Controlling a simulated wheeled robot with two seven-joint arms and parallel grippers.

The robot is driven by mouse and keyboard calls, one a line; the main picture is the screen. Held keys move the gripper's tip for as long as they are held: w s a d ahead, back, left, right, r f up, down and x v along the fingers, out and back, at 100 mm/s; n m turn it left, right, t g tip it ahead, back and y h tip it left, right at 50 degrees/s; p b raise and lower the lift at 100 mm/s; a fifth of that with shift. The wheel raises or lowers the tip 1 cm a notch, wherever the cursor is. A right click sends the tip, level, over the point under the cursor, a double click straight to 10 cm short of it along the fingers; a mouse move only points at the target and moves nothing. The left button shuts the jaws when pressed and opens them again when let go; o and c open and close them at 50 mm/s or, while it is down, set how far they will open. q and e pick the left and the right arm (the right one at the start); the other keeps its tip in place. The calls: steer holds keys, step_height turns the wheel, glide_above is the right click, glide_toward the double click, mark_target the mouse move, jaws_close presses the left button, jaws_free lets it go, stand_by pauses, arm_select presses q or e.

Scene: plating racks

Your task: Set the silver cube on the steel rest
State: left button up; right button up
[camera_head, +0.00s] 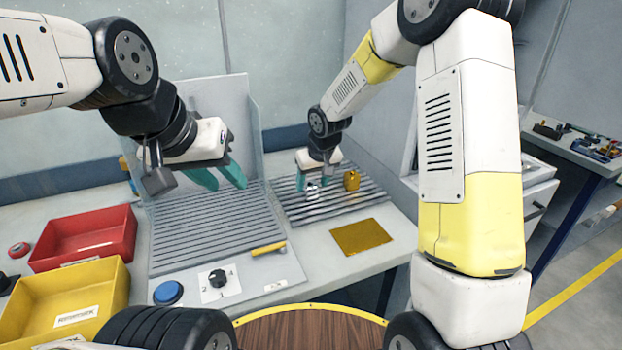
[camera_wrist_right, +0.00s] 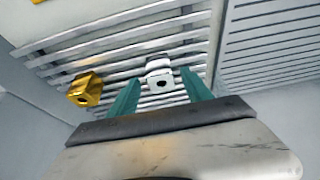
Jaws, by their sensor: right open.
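The silver cube (camera_head: 312,192) is small and shiny, with a dark hole in one face. It sits on the slatted steel rack (camera_head: 338,209) at the back right of the bench. My right gripper (camera_head: 314,182) is just above it, pointing down and open. In the right wrist view the silver cube (camera_wrist_right: 159,78) shows between and slightly beyond the two teal fingertips; I cannot tell whether they touch it. My left gripper (camera_head: 218,176) is open and empty above the larger grey slatted rack (camera_head: 205,225). I cannot tell which slatted surface is the steel rest.
A gold cube (camera_head: 351,180) stands on the steel rack, right of the silver one; it also shows in the wrist view (camera_wrist_right: 85,90). A gold plate (camera_head: 362,237) lies in front. Red (camera_head: 85,236) and yellow (camera_head: 66,300) bins and a blue button (camera_head: 168,292) are at left.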

steer(key=s+d+r+m, duration=0.1)
steer(key=s+d+r, duration=0.3)
steer(key=s+r, duration=0.4)
steer(key=s+d+r+m, duration=0.1)
steer(key=s+d+r, duration=0.4)
steer(key=r, duration=0.4)
steer(key=s+d+r+m+t, duration=0.1)
steer(key=s+d, duration=0.1)
steer(key=s, duration=0.6)
steer(key=s+d+r+t, duration=0.1)
steer(key=s+d+r, duration=0.1)
steer(key=s, duration=0.6)
steer(key=shift+s+d+m, duration=0.2)
steer(key=shift+d+m, duration=0.1)
steer(key=shift+m, duration=0.1)
steer(key=shift+r, duration=0.15)
